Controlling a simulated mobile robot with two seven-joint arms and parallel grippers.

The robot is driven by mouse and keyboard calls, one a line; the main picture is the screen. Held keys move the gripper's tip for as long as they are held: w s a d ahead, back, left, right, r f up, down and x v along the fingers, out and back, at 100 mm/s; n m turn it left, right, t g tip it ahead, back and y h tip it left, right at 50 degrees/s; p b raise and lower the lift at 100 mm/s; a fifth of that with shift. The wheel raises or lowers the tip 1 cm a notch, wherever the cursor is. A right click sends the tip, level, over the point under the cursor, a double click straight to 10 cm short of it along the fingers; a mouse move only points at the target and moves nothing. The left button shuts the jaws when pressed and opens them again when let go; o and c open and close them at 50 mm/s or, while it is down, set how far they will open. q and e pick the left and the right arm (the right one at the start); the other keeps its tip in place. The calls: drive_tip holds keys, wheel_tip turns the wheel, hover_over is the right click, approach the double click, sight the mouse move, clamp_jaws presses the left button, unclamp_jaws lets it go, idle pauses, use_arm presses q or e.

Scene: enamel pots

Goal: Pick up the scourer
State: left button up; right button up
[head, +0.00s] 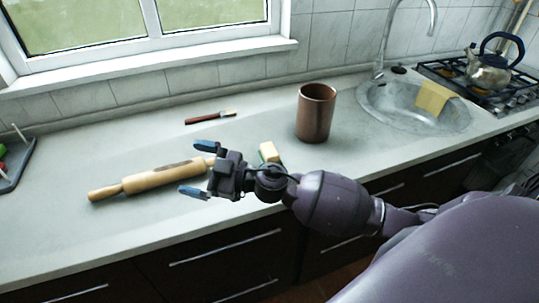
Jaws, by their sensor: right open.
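The scourer (268,151), a small block with a pale yellow top and a dark green lower part, lies on the counter just behind my right wrist, which hides part of it. My right gripper (197,168) is open, with blue-tipped fingers pointing left. Its jaws are to the left of the scourer and point away from it, over or near the rolling pin. Nothing shows held in them. My left gripper is not in view.
The wooden rolling pin (150,180) lies left of and partly behind my gripper. A brown pot (316,113) stands right of the scourer. A brush (210,117) lies behind. A sink (400,112) with a yellow cloth (435,97) and a kettle (488,72) are at right.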

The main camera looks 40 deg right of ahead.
wheel_tip(320, 180, down, 3)
drive_tip(key=w+n+g, duration=0.1)
drive_tip(key=n+g, duration=0.4)
drive_tip(key=g, duration=0.3)
drive_tip(key=m+g+h, duration=0.4)
drive_tip(key=g+h, duration=0.1)
drive_tip(key=h, duration=0.9)
hover_over(272, 149)
drive_tip(key=shift+a+r, duration=0.1)
drive_tip(key=shift+r, duration=0.1)
wheel_tip(272, 149, down, 5)
drive_tip(key=shift+f, duration=0.1)
drive_tip(key=shift+w+f+b, duration=0.15)
drive_tip(key=shift+f+b, duration=0.4)
drive_tip(key=shift+f, duration=2.2)
drive_tip(key=shift+c, duration=0.3)
